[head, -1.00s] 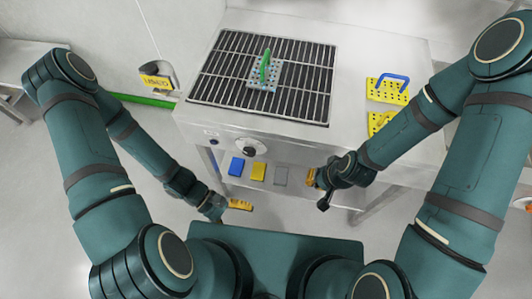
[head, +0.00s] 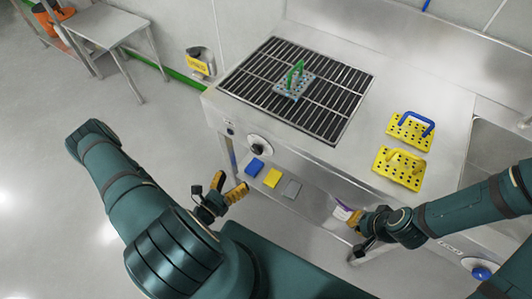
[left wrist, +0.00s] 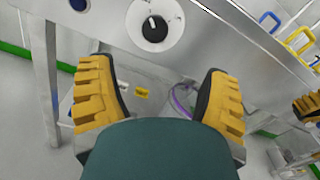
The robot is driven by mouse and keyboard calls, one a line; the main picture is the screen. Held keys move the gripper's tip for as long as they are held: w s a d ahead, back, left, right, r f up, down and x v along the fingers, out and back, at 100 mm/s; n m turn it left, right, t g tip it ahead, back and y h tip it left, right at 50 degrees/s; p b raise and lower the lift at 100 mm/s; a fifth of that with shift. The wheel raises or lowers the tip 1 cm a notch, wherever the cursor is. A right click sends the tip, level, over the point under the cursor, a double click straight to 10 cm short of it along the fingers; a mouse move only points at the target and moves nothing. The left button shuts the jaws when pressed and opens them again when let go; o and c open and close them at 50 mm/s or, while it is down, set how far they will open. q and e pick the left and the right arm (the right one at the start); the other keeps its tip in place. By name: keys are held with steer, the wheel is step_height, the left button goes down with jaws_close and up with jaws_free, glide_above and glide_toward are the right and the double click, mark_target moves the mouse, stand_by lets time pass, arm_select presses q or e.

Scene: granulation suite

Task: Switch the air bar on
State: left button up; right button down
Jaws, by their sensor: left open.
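A black round knob on a white dial (head: 260,146) is on the steel bench's front face, below the grille. It shows larger at the top of the left wrist view (left wrist: 155,24), its white mark near the top. A small blue round button (head: 230,129) sits left of it. No part is legibly labelled as the air bar. My left gripper (head: 227,187) is open and empty, below and in front of the knob, apart from it. In the left wrist view its fingers (left wrist: 160,75) spread below the dial. My right gripper (head: 350,218) is by the bench's lower front; its jaw gap is unclear.
A perforated plate with a green handle (head: 292,83) lies on the grille (head: 345,98). Two yellow plates (head: 400,168) lie right. Blue, yellow and grey blocks (head: 272,178) sit on the lower shelf. A yellow-labelled wall unit (head: 200,64) is behind left.

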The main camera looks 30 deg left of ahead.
mark_target(255, 151)
arm_select(q)
steer(key=shift+y, duration=0.3)
steer(key=w, duration=1.3)
steer(key=shift+w+d+b, duration=0.3)
steer(key=shift+w, duration=0.05)
steer(key=c, duration=1.2)
